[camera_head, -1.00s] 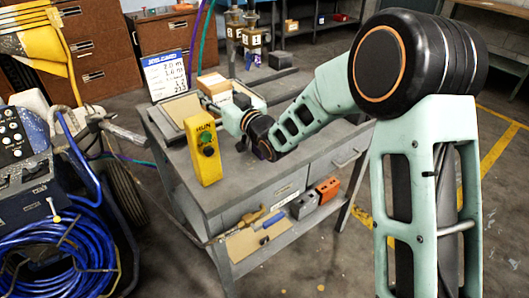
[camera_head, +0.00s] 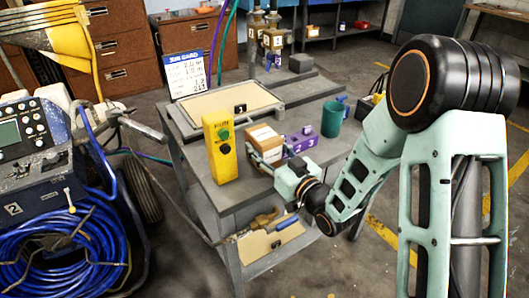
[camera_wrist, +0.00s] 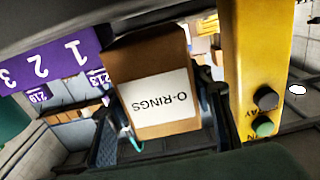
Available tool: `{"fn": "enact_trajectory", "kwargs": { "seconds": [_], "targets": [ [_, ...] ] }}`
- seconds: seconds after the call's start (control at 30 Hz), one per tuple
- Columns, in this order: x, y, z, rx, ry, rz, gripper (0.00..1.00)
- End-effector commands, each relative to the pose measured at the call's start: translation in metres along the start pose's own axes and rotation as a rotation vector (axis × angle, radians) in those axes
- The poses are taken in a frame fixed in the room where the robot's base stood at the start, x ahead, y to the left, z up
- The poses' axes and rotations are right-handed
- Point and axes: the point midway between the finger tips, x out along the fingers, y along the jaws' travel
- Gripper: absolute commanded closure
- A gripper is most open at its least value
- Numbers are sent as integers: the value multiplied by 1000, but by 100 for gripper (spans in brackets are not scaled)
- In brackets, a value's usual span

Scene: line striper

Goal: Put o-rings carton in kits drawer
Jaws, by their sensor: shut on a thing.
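The o-rings carton (camera_wrist: 150,72) is a brown box with a white label reading "O-RINGS", upside down in the wrist view. In the head view the carton (camera_head: 265,136) is over the front part of the grey bench (camera_head: 262,190), right of the yellow control box. My gripper (camera_wrist: 158,112) is shut on the carton, with a finger on either side. In the head view my gripper (camera_head: 264,152) is low over the bench. Whether the carton touches the bench top is unclear. The kits drawer cannot be made out; my arm covers part of the bench front.
The yellow control box (camera_head: 220,148) stands close left of the carton. A purple numbered block (camera_head: 300,143) and a green cup (camera_head: 332,119) are to the right. A tan-topped tray (camera_head: 230,106) lies behind. A lower shelf (camera_head: 262,246) holds tools.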

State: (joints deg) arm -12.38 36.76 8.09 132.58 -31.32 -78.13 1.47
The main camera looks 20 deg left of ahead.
Motion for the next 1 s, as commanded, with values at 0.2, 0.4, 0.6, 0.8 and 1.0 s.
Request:
{"fn": "enact_trajectory", "kwargs": {
  "seconds": [0.2,0.4,0.6,0.8,1.0],
  "targets": [
    [1,-1,17,-1,2,-1,87],
    [1,0,17,-1,2,-1,87],
    [0,0,19,-1,0,-1,46],
    [0,0,19,-1,-1,-1,46],
    [-6,0,17,0,-3,1,46]
  ]
}}
